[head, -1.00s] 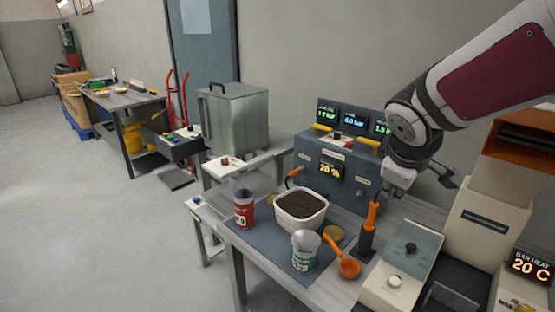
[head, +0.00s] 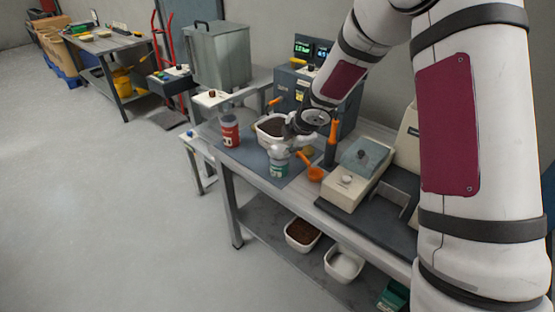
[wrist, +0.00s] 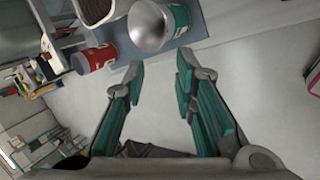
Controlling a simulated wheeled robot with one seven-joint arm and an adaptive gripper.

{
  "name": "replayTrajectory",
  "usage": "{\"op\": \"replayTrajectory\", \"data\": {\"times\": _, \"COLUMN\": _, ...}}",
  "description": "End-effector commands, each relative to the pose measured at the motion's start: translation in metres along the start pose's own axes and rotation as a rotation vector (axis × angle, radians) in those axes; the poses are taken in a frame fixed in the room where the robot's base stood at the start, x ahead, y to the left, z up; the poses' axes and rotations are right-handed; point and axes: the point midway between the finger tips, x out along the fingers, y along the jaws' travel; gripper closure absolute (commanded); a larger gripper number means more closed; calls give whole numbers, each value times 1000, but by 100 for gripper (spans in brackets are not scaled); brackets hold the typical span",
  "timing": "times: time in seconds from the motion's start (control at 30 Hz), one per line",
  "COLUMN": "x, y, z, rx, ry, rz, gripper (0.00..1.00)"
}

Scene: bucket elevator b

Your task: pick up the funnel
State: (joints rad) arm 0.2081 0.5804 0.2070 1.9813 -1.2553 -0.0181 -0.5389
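The funnel (wrist: 148,27) is a shiny silver cone, lying with its wide mouth toward the camera at the green can (wrist: 177,20) in the wrist view. In the head view, the pale funnel (head: 279,153) sits at the top of the green-labelled can (head: 279,169) on the bench mat. My gripper (wrist: 160,67) is open, with nothing between its teal fingers. The funnel shows beyond the fingertips, apart from them. In the head view, my gripper (head: 292,131) is close above and behind the funnel, partly hidden by my arm.
A red can (head: 230,131) stands left of the funnel, and a white tub of dark grains (head: 268,132) behind it. An orange scoop (head: 315,174) and an upright orange-handled tool (head: 332,135) are to the right. A beige device (head: 358,175) stands farther right.

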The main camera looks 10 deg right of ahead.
Motion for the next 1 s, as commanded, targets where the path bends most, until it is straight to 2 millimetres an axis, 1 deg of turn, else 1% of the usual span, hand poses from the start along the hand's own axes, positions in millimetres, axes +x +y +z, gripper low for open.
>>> {"op": "replayTrajectory", "data": {"times": 0.03, "x": 11, "y": 0, "z": -1, "rx": -3, "ry": 0, "rz": -1, "gripper": 74}}
{"op": "replayTrajectory", "data": {"times": 0.33, "x": 54, "y": -1, "z": 0, "rx": 1, "ry": -1, "rz": -3, "gripper": 74}}
{"op": "replayTrajectory", "data": {"times": 0.43, "x": 63, "y": -1, "z": 0, "rx": 1, "ry": -1, "rz": -2, "gripper": 74}}
{"op": "replayTrajectory", "data": {"times": 0.67, "x": 74, "y": -4, "z": 1, "rx": 1, "ry": -2, "rz": -3, "gripper": 74}}
{"op": "replayTrajectory", "data": {"times": 0.83, "x": 93, "y": -9, "z": 2, "rx": 1, "ry": -2, "rz": -3, "gripper": 74}}
{"op": "replayTrajectory", "data": {"times": 1.0, "x": 112, "y": -8, "z": 3, "rx": 3, "ry": -2, "rz": -1, "gripper": 74}}
